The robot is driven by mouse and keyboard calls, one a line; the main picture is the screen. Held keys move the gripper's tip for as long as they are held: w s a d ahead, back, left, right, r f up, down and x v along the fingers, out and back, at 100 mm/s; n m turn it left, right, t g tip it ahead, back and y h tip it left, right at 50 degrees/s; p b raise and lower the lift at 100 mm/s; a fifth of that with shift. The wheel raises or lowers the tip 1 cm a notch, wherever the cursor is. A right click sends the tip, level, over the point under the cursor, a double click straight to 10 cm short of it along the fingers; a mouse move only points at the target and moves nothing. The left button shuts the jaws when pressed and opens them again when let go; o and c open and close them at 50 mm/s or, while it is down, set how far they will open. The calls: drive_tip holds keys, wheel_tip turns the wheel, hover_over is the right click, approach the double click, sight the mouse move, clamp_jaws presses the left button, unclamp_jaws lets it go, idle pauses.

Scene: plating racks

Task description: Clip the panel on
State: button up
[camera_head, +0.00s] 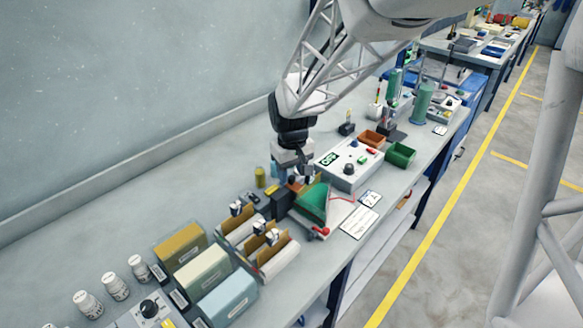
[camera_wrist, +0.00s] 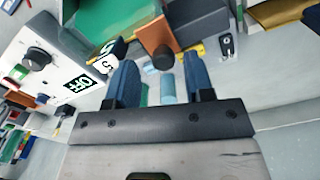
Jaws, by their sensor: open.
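My gripper (camera_head: 303,176) is above the bench, behind a green sloped piece (camera_head: 314,203) on a pale tray. In the wrist view its blue fingers (camera_wrist: 161,84) stand apart with nothing held between them. The green surface also shows at the top of the wrist view (camera_wrist: 97,18). A brown block (camera_wrist: 157,38) is ahead of the fingertips, beside a small white-and-black clip-like part (camera_wrist: 111,52). Brown panels (camera_head: 232,226) stand in white tanks to the front left, with white-and-black clips on top. I cannot tell which piece is the task's panel.
A white control box (camera_head: 350,170) with a dial reads OFF. A dark block (camera_head: 282,203) stands close to my gripper. Coloured boxes (camera_head: 227,298) and bottles (camera_head: 115,285) stand at front left. The bench strip along the wall is clear.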

sight(294, 176)
drive_tip(key=shift+r, duration=3.35)
drive_tip(key=shift+d, duration=0.1)
drive_tip(key=shift+s+d+r, duration=0.1)
drive_tip(key=shift+s, duration=0.1)
drive_tip(key=s+d+r+m+t, duration=0.1)
drive_tip(key=s+d+m, duration=0.1)
drive_tip(key=s+d, duration=0.3)
drive_tip(key=s+d+r+m, duration=0.1)
drive_tip(key=s+d, duration=0.4)
drive_tip(key=s, duration=0.8)
drive_tip(key=s+d+r+m+t, duration=0.1)
drive_tip(key=s+d+r+m, duration=0.1)
drive_tip(key=s+d, duration=0.3)
drive_tip(key=s+r, duration=0.1)
drive_tip(key=s, duration=0.3)
drive_tip(key=shift+s+r+m+t, duration=0.15)
drive_tip(key=shift+m+t, duration=0.15)
